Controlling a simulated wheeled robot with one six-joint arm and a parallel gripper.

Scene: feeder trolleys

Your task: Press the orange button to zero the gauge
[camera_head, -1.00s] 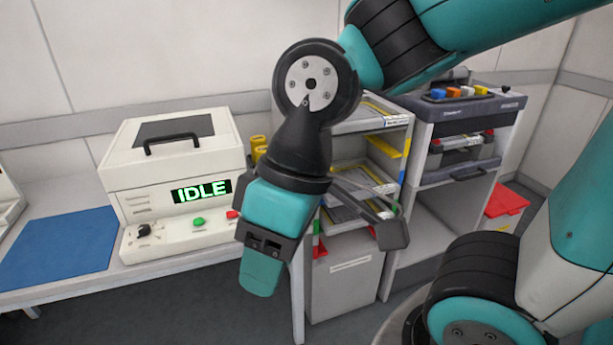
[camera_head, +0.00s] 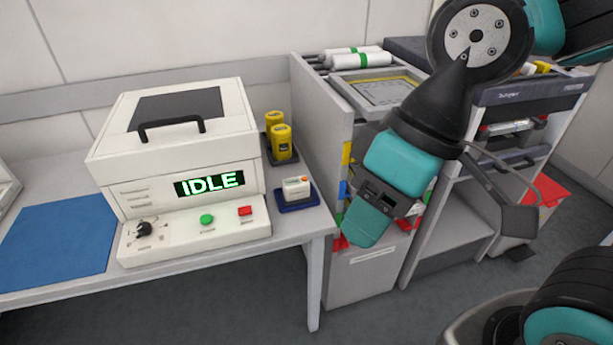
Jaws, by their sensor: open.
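A small white gauge box (camera_head: 296,190) with an orange button (camera_head: 304,178) on its top sits on a dark blue pad (camera_head: 297,205), near the right end of the bench. My gripper (camera_head: 441,241) is open and empty, to the right of the gauge and in front of the drawer trolley. The gripper is well apart from the orange button, and nothing covers the gauge.
A white machine (camera_head: 180,170) reading IDLE stands left of the gauge, with green and red buttons in front. Two yellow cylinders (camera_head: 280,143) stand behind the gauge. A trolley (camera_head: 322,190) rises just to its right. A blue mat (camera_head: 58,240) lies at left.

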